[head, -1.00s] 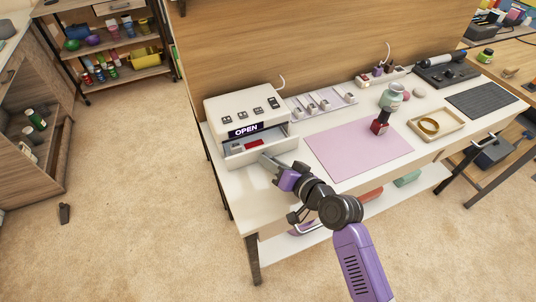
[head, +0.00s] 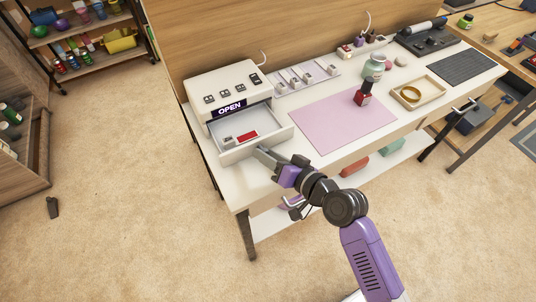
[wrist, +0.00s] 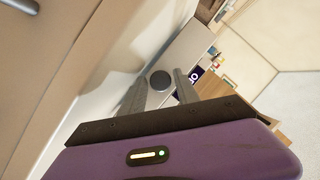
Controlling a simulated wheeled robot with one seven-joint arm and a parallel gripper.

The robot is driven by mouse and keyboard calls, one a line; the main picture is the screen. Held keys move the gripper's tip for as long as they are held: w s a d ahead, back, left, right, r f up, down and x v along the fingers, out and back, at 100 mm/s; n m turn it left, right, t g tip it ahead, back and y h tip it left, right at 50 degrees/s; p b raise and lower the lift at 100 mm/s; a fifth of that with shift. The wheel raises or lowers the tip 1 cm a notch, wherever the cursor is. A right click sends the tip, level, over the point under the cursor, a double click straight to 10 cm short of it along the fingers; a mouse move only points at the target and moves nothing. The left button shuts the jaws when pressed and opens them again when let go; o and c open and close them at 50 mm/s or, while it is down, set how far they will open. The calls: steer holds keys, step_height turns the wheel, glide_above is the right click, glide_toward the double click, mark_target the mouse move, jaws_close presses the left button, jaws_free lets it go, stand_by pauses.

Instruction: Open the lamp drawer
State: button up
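The lamp is a white box (head: 228,84) with an "OPEN" display (head: 229,110), at the back left of the desk. Its white drawer (head: 275,139) is pulled well out, showing a red piece (head: 247,136) and a small grey part inside. My gripper (head: 262,153) is at the drawer's front face. In the wrist view, its fingers (wrist: 160,88) stand on both sides of a round dark knob (wrist: 160,80) and appear closed on it. In the head view the knob is hidden by the gripper.
Open carpet (head: 130,200) lies in front and left of the desk.

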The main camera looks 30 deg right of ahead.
steer(key=v, duration=0.6)
steer(key=shift+s+d, duration=0.15)
steer(key=shift+s, duration=0.25)
steer(key=shift+s+d+r, duration=0.1)
steer(key=shift+s+r, duration=0.15)
steer(key=shift+s, duration=0.2)
steer(key=shift+d, duration=0.1)
steer(key=d+r+t+h, duration=0.1)
steer(key=d+r+h, duration=0.1)
steer(key=d+r, duration=0.1)
steer(key=shift+r+t, duration=0.1)
steer(key=shift+t, duration=0.3)
steer(key=s+a+r+n+p, duration=0.1)
steer(key=s+a+r+n, duration=0.1)
steer(key=s, duration=1.1)
steer(key=s+a+r+n+g+h+p, duration=0.1)
steer(key=s+a+r+n, duration=0.2)
steer(key=s, duration=1)
steer(key=shift+s+a+r+p, duration=0.2)
steer(key=shift+r+p, duration=0.2)
steer(key=shift+r, duration=0.3)
